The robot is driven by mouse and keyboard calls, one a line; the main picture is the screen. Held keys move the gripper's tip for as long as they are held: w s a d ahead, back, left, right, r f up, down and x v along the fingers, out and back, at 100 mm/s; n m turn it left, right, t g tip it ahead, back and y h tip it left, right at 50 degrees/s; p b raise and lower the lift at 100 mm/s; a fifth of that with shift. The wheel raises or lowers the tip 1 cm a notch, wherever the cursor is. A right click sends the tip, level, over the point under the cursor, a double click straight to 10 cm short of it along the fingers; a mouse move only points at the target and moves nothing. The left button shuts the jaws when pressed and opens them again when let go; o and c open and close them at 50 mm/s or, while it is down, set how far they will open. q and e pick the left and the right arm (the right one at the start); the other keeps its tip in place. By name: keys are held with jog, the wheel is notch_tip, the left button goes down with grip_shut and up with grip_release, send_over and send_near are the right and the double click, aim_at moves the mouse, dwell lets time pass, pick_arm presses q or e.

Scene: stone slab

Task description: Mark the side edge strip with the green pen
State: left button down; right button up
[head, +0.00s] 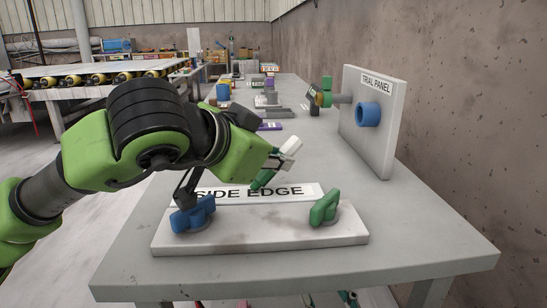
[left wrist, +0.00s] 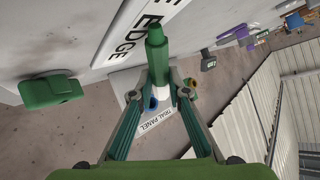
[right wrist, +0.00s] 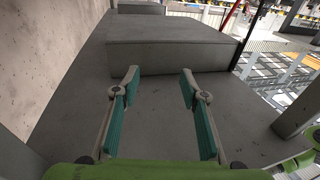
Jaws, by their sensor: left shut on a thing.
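The white side edge strip (head: 315,190), lettered "SIDE EDGE", lies along the back of a pale stone slab (head: 260,238). It also shows in the left wrist view (left wrist: 118,62). My left gripper (head: 279,163) is shut on the green pen (head: 262,180), which slants down toward the strip. In the left wrist view the pen (left wrist: 157,55) points away from the fingers, its tip beside the strip's lettering. I cannot tell whether the tip touches. My arm hides part of the strip's left end. My right gripper (right wrist: 160,88) is open and empty, facing a grey block.
A blue clamp knob (head: 192,215) and a green one (head: 325,208) stand on the slab. An upright trial panel (head: 385,140) with a blue ring is at the right. Several small items lie farther back. The table front (head: 425,240) is clear.

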pick_arm(q)
jog(key=shift+d, duration=0.15)
pick_arm(e)
jog(key=shift+r, duration=0.2)
dwell(0.3)
pick_arm(q)
jog(key=shift+w+d, duration=0.1)
pick_arm(e)
jog(key=shift+r+t, duration=0.3)
jog(key=shift+r, duration=0.05)
pick_arm(q)
jog(key=shift+w+d, duration=0.15)
jog(key=shift+d, duration=0.15)
pick_arm(e)
jog(key=shift+a+r, duration=0.1)
jog(key=shift+r, duration=0.2)
dwell(0.3)
